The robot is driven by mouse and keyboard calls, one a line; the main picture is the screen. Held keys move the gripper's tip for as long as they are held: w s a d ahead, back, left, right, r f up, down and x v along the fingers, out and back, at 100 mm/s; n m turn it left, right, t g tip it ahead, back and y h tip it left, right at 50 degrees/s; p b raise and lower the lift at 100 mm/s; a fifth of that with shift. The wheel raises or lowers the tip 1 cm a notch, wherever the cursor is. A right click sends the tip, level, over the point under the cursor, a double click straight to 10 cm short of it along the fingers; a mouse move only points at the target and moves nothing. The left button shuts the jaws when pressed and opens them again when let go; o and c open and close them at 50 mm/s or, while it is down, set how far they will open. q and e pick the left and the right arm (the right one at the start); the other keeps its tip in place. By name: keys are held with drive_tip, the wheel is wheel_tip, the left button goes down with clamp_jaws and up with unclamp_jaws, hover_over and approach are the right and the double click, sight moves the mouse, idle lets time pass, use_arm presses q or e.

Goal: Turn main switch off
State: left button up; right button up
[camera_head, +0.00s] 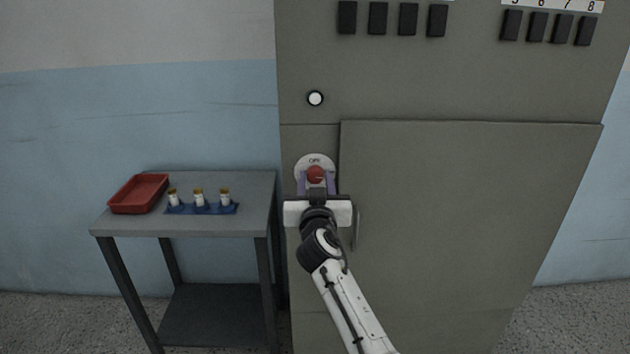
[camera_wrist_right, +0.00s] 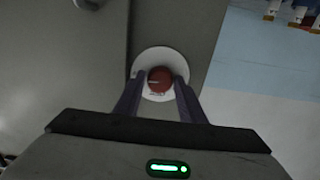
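The main switch is a red knob (camera_head: 315,173) on a round pale plate (camera_head: 306,162) on the front of the grey-green cabinet. The plate has lettering above the knob that I cannot read with certainty. My right gripper (camera_head: 316,184) is at the switch, with its fingers on either side of the knob. In the right wrist view the knob (camera_wrist_right: 160,79) shows between the two purple-grey fingertips (camera_wrist_right: 159,88), which are spread apart. I cannot tell whether they touch the knob. My left gripper is not in view.
A grey metal table (camera_head: 250,206) stands left of the cabinet (camera_head: 450,220). It bears a red tray (camera_head: 140,192) and a blue rack (camera_head: 202,209) with 3 small bottles. A white round light (camera_head: 315,98) and rows of black switches (camera_head: 408,19) are higher on the cabinet.

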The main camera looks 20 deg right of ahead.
drive_tip(key=c, duration=0.6)
drive_tip(key=shift+n, duration=0.3)
drive_tip(key=n, duration=0.3)
drive_tip(key=shift+n, duration=0.3)
drive_tip(key=n, duration=0.3)
drive_tip(key=shift+n, duration=0.4)
drive_tip(key=n+p, duration=0.1)
drive_tip(key=n, duration=0.4)
drive_tip(key=shift+n+p, duration=0.9)
drive_tip(key=shift+n, duration=1.5)
